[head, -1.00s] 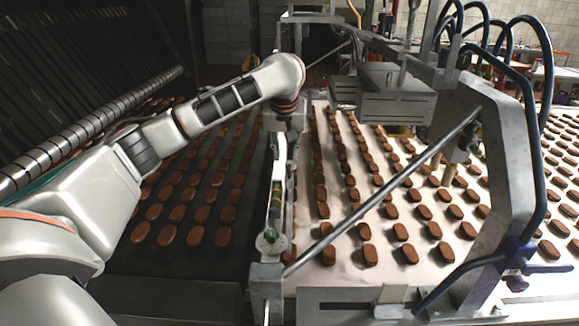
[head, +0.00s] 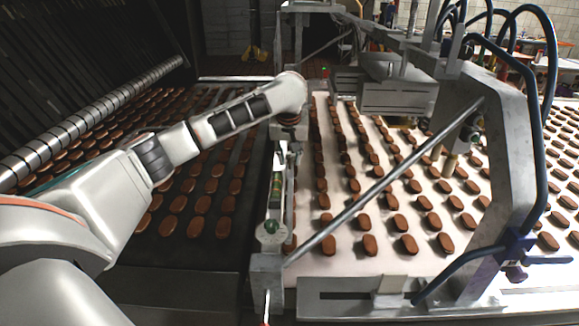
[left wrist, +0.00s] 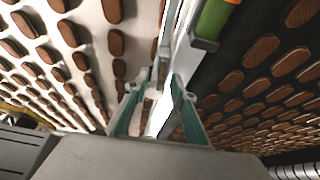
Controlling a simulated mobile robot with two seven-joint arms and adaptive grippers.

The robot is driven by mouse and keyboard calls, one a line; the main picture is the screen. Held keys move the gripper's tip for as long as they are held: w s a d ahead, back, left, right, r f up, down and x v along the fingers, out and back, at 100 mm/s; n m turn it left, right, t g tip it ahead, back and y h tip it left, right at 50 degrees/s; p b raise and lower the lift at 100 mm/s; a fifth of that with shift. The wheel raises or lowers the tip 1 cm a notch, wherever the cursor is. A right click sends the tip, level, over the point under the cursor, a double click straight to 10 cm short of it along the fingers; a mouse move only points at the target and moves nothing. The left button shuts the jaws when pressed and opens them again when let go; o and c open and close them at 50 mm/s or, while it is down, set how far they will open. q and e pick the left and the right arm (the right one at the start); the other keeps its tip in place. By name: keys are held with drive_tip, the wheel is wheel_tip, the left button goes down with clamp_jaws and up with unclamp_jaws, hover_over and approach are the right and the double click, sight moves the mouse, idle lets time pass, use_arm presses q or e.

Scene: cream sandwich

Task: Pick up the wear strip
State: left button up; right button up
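A long pale narrow strip, which I take to be the wear strip, runs along the gap between the dark belt and the white belt. In the left wrist view the strip (left wrist: 163,108) passes between the two teal-padded fingers of my left gripper (left wrist: 158,84). The fingers are apart; I cannot tell whether either touches the strip. In the head view my left gripper (head: 291,146) points down over the divide between the belts, its fingertips hard to make out. A green bar-like piece (head: 275,188) lies along the divide, nearer than the gripper. My right gripper is not in view.
Rows of brown biscuits cover the dark belt (head: 190,255) at left and the white belt (head: 340,262) at right. A slanted metal rod (head: 385,180) and a metal bracket (head: 505,170) with blue hoses stand to the right. A grey metal box (head: 395,97) hangs beyond.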

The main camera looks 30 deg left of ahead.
use_arm(q)
clamp_jaws()
drive_tip(key=shift+r, duration=0.1)
